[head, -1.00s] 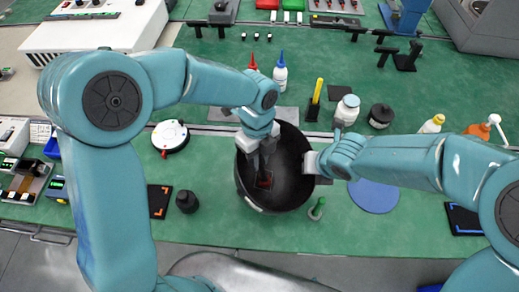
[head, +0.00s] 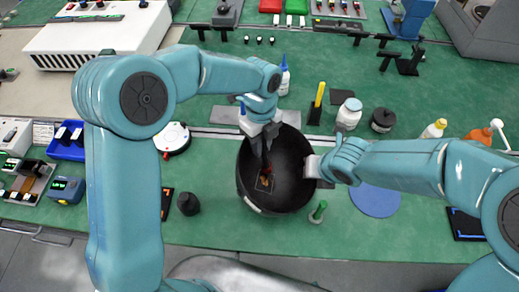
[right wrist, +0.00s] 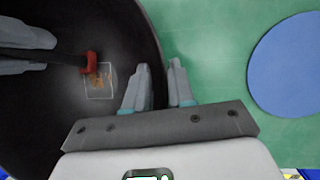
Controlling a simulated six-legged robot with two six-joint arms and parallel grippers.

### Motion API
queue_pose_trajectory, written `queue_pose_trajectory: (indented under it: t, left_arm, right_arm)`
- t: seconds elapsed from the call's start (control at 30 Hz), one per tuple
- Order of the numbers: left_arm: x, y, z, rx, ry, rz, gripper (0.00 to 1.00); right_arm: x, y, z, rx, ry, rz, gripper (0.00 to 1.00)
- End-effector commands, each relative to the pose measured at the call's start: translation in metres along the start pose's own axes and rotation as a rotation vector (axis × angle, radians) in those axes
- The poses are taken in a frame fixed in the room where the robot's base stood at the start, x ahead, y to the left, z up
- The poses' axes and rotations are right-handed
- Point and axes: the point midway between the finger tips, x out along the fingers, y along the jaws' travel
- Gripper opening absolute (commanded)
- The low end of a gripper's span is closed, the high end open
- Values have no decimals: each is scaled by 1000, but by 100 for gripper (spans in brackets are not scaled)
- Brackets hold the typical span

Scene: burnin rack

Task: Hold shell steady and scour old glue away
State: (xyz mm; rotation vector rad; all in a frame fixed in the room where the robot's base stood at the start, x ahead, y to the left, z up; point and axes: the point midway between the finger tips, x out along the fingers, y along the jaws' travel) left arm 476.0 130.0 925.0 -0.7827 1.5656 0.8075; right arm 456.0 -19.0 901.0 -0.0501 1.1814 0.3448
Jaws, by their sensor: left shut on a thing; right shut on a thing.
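The shell (head: 296,158) is a deep black bowl near the front middle of the green table. A square outline (head: 264,184) inside it frames orange-brown old glue, clearer in the right wrist view (right wrist: 99,81). My right gripper (right wrist: 159,86) has a finger on either side of the shell's rim and is shut on it; in the head view it shows at the bowl's right side (head: 313,166). My left gripper (head: 264,150) reaches down into the shell, shut on a dark-handled scraper with a red head (right wrist: 90,64). The red head is at the patch's upper left edge; contact is unclear.
A blue round mat (head: 375,199) lies right of the shell. A black cap-like piece (head: 188,203) and a green-ended tool (head: 318,212) lie close to the bowl. Bottles (head: 348,113) and a yellow-handled tool (head: 319,96) stand behind it.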

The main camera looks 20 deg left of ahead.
Motion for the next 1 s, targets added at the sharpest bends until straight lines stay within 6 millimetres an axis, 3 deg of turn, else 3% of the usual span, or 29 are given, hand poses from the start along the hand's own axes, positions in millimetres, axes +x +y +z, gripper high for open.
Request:
queue_pose_trajectory:
  t: [0.27, 1.0]
  left_arm:
    - [-3, -6, 7, 1, -4, -3, 0]
    - [1, 34, -29, 1, -2, -2, 0]
  right_arm:
    - [3, -2, -4, -4, 11, -6, 0]
    - [2, -2, -4, -4, 13, -6, 0]
